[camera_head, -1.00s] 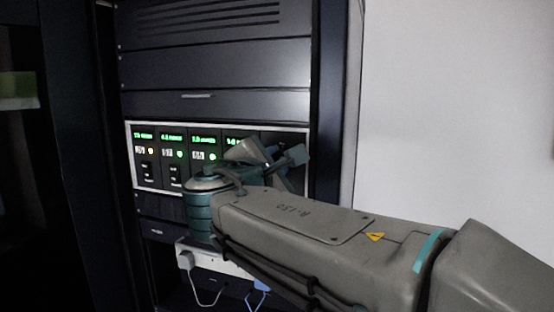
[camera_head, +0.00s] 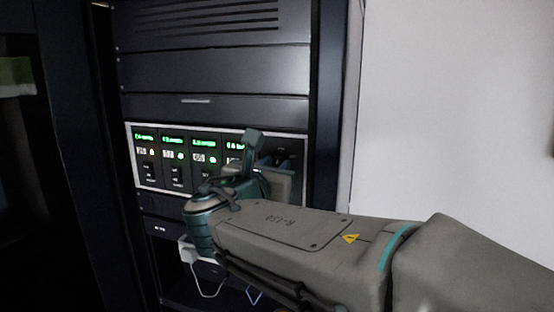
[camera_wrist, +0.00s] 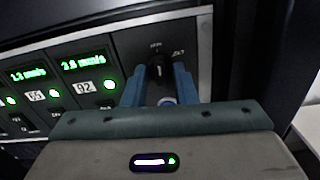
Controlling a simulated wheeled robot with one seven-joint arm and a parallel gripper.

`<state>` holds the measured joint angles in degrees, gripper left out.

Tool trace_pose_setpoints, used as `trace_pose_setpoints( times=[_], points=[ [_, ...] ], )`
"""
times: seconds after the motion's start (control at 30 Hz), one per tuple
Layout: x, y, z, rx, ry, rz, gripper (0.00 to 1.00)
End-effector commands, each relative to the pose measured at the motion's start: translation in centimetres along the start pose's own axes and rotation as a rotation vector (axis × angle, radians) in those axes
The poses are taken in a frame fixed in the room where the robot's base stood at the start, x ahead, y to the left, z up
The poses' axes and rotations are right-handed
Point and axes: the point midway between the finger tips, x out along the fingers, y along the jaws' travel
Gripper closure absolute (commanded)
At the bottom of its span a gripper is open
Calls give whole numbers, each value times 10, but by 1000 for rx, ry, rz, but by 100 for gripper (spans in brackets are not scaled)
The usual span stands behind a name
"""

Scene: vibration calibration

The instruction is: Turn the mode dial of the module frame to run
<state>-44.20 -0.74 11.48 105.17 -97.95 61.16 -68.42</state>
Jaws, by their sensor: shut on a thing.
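The module frame (camera_head: 131,160) is a light-bordered panel in the rack with several modules and green displays. It also shows tilted in the wrist view (camera_wrist: 126,45). The mode dial (camera_wrist: 158,69) is a dark knob with a white pointer mark on its right-hand plain panel. The mark points roughly up in the wrist view. Small labels stand above and to the upper right of the dial, too small to read surely. My gripper (camera_wrist: 158,82) has its two blue fingers on either side of the dial, shut on it. In the head view my gripper (camera_head: 262,160) hides the dial.
Modules with lit displays (camera_wrist: 84,62) and small switches sit left of the dial. Dark rack panels (camera_head: 215,70) are above. A white plug with a cable (camera_head: 187,250) is below. A white wall (camera_head: 450,110) is at the right.

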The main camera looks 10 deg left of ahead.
Motion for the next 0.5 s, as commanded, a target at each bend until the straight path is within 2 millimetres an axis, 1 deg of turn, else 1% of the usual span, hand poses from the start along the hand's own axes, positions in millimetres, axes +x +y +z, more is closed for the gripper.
trace_pose_setpoints(
  times=[0.2, 0.5],
  points=[
    [0, 1, 1, -76, -1, 0, 98],
    [0, 1, 1, -105, -2, 0, 98]
  ],
)
